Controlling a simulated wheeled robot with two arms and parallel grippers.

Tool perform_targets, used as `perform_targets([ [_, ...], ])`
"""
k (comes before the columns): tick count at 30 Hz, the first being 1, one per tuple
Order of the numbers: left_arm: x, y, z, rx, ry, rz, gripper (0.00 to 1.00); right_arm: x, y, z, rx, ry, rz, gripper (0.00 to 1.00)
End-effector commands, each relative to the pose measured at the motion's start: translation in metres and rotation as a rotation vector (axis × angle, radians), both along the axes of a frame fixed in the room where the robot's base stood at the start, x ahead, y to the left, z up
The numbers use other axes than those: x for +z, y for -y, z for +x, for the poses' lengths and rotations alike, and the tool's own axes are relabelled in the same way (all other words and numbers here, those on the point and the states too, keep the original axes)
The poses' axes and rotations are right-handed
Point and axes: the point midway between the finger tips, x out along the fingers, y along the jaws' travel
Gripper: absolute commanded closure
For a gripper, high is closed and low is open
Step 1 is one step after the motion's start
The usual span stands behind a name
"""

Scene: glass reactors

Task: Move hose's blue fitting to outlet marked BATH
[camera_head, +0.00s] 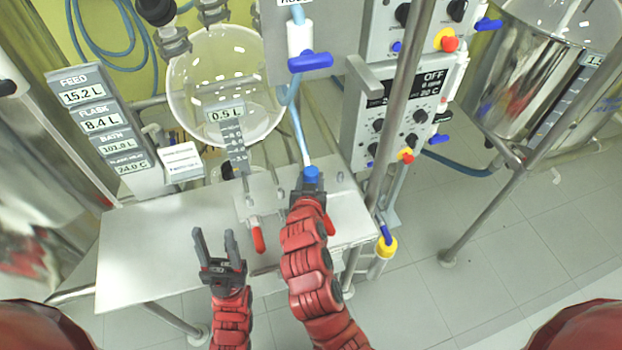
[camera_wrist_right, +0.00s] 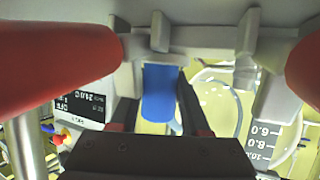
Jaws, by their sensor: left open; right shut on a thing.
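The hose's blue fitting (camera_head: 312,174) is at my right gripper (camera_head: 308,182), above the metal table. In the right wrist view the blue fitting (camera_wrist_right: 159,93) sits between the dark fingers of the right gripper (camera_wrist_right: 157,110), which is shut on it. The light-blue hose (camera_head: 298,125) runs up from the fitting towards a white valve with a blue handle (camera_head: 310,61). My left gripper (camera_head: 215,246) is open and empty over the table's front left part. I cannot make out an outlet marked BATH; the panel lettering at the top is cut off.
A round glass flask (camera_head: 228,85) hangs behind the table (camera_head: 150,245). A red-handled valve (camera_head: 258,238) stands between my grippers. A control box (camera_head: 400,115) and a metal pole (camera_head: 398,100) are right of my right gripper. A display column (camera_head: 100,125) stands left.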

Motion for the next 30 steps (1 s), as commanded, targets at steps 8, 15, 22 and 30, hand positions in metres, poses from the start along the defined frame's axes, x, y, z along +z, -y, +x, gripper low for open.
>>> perform_targets([
  [8,-0.0007,0.0,0.0,0.0,0.0,0.0,0.5,0.0005,-0.0001,0.0002,0.0,0.002,0.0,1.0],
  [15,-0.0007,0.0,0.0,0.0,0.0,0.0,0.5,0.0004,0.0,0.0002,0.0,0.002,0.0,0.52],
  [22,-0.0007,0.0,0.0,0.0,0.0,0.0,0.5,0.0,0.0,0.0001,0.0,0.001,0.0,0.19],
  [30,-0.0013,0.0,0.0,0.0,0.0,0.0,0.5,-0.0003,-0.0004,-0.0011,0.001,0.0,0.0,0.19],
])
